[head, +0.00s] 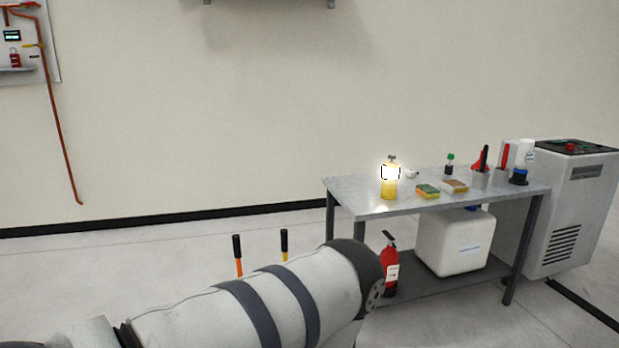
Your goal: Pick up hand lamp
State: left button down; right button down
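One of my arms lies across the lower part of the head view, in front of and below the table. Neither of my grippers shows in this view. No gripper touches the lamp.
A red fire extinguisher (390,268) and white canister (452,240) are below. A grey machine (572,205) stands right.

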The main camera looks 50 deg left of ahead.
aim_at(389, 178)
jog(key=u, duration=1)
jog(key=i+j+z, duration=0.4)
jog(key=i+j, duration=0.2)
jog(key=i+j+z, duration=0.25)
jog(key=j, duration=0.25)
jog(key=i+j+z, duration=0.2)
jog(key=j, duration=0.25)
